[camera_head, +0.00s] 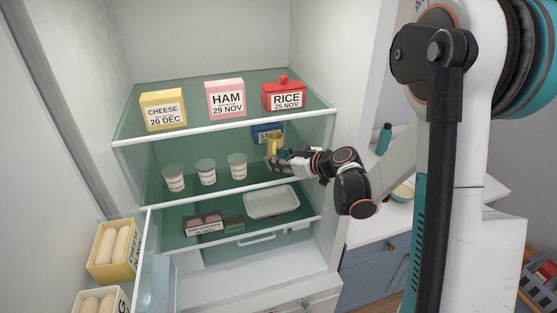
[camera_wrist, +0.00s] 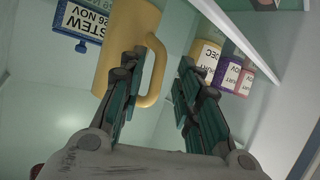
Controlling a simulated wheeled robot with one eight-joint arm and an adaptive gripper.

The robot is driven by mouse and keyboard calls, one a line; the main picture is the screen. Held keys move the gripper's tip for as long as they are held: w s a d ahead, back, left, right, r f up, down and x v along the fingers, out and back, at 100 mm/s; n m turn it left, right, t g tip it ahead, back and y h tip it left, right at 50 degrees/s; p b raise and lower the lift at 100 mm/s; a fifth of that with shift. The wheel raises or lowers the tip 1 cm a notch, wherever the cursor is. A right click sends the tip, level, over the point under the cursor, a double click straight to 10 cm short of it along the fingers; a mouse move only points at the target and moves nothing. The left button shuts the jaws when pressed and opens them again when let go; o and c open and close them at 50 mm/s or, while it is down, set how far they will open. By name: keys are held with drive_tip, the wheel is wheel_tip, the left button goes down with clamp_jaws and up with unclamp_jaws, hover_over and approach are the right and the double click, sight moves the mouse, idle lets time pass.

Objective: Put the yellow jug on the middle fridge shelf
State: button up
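The yellow jug (camera_head: 274,142) is in the fridge at the right of the middle shelf (camera_head: 222,180), in front of a blue STEW box (camera_head: 267,127). My gripper (camera_head: 280,160) reaches in from the right and hides the jug's lower part, so I cannot see its base meet the shelf. In the wrist view, which is upside down, the jug (camera_wrist: 118,45) is close ahead. My gripper (camera_wrist: 157,68) is open there, with its fingers apart. The jug's handle (camera_wrist: 158,75) shows between them, near the left finger, and I cannot tell if they touch.
Several tubs (camera_head: 206,170) stand on the middle shelf left of the jug. The top shelf holds a cheese box (camera_head: 162,108), a ham box (camera_head: 226,98) and a red rice box (camera_head: 284,95). A pale tray (camera_head: 270,203) lies on the shelf below. The fridge's right wall is close to my arm.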

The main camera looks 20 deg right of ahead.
drive_tip(key=v, duration=1.2)
